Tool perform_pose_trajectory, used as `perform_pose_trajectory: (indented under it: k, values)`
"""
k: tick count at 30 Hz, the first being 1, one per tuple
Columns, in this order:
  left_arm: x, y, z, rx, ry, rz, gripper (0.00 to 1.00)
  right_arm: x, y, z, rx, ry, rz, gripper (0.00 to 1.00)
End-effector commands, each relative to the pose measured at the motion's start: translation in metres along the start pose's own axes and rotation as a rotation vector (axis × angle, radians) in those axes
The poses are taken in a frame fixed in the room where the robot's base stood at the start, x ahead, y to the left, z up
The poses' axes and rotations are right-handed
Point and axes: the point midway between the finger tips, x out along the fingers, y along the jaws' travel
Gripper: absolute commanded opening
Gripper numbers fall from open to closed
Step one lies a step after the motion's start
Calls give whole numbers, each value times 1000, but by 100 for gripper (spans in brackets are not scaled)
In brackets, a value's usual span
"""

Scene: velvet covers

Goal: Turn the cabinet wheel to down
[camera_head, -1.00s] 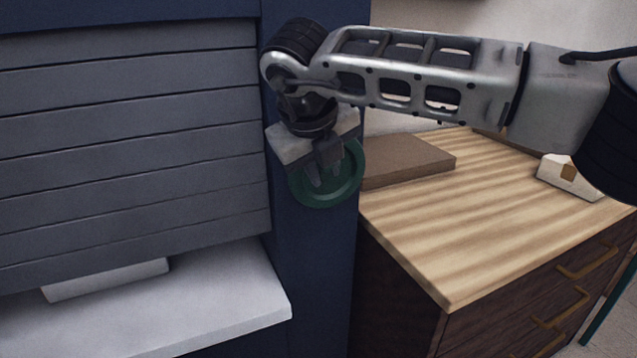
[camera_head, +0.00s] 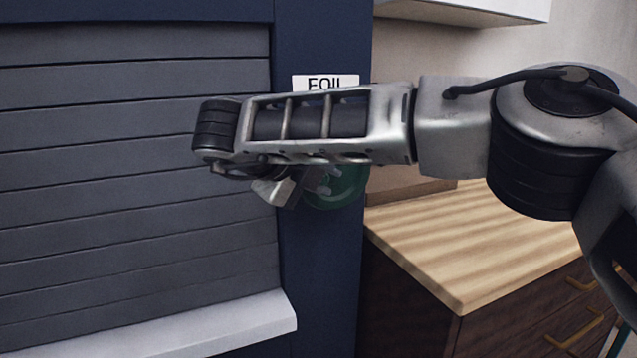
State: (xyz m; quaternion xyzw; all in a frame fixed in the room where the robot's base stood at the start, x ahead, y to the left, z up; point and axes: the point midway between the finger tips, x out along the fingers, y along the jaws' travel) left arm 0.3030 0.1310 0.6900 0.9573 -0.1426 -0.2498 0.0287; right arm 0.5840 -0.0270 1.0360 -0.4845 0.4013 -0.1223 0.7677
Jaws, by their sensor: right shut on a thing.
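The green cabinet wheel (camera_head: 340,191) is on the blue cabinet post (camera_head: 318,275), below a white label reading "FOIL" (camera_head: 325,82). My right arm comes in from the right and covers the upper part of the wheel. My right gripper (camera_head: 318,184) is at the wheel's left side, shut on it; its fingers are partly hidden by the arm and the wheel's shade. The grey slatted shutter (camera_head: 130,190) is left of the post, its lower edge close to the white ledge (camera_head: 200,328). My left gripper is not in view.
A wooden-topped drawer unit (camera_head: 480,238) with brass handles stands right of the post. A white wall cabinet (camera_head: 480,10) hangs at the upper right.

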Motion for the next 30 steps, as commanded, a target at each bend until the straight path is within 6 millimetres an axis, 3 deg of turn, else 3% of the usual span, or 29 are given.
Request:
perform_pose_trajectory:
  k: [14,15,16,26,30]
  values:
    - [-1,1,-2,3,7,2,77,2,4,-2,-10,7,-6,0]
    - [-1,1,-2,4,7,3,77,2,3,-2,-9,7,-6,30]
    - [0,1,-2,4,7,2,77,2,3,-2,-9,7,-6,38]
    - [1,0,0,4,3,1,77,-1,1,-1,-5,3,-8,41]
    - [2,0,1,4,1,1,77,-14,2,0,-6,0,-8,41]
